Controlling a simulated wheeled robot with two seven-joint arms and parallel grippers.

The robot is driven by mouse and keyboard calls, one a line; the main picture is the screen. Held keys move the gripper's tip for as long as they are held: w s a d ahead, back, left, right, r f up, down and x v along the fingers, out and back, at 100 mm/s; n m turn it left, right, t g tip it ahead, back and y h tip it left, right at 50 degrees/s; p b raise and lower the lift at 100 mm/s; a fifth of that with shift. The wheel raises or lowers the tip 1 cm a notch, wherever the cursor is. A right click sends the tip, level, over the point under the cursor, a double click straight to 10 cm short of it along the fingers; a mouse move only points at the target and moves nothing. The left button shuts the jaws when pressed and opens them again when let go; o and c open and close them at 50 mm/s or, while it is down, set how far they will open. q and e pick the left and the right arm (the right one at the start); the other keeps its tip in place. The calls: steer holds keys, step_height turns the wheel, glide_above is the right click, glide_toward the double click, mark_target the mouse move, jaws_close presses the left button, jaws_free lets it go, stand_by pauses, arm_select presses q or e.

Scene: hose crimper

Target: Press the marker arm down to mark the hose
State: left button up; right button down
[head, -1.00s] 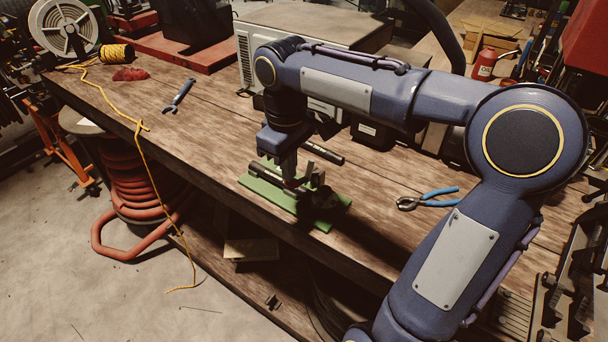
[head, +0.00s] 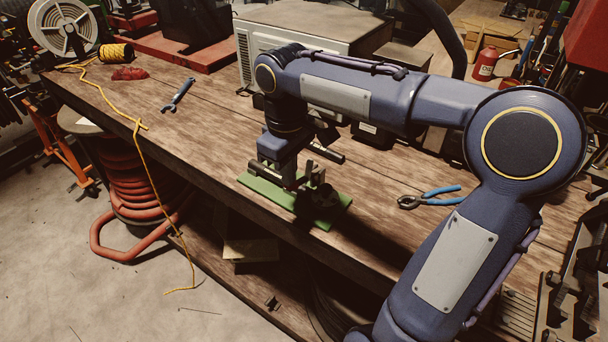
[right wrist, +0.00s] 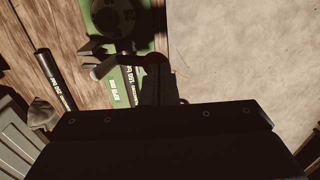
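The hose crimper stands on a green base (head: 332,217) near the table's front edge, with a dark round mechanism (head: 322,194) on it. In the right wrist view the base (right wrist: 162,43) and round part (right wrist: 112,16) show at the top. A black hose with pale lettering (right wrist: 55,82) lies beside the lettered base. In the right wrist view the fingertips (right wrist: 160,70) are beside a small red part. I cannot make out the marker arm or its contact clearly. My left gripper is not in view.
Blue-handled pliers (head: 430,198) lie right of the crimper. A blue wrench (head: 178,95) and a yellow cord (head: 139,125) lie to the left. A large grey-white box (head: 300,28) stands behind. The wooden table (head: 215,130) is clear left of the crimper.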

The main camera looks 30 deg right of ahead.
steer(key=shift+f+b, duration=1)
steer(key=shift+f, duration=0.55)
step_height(320, 180, up, 13)
steer(key=p, duration=1.2)
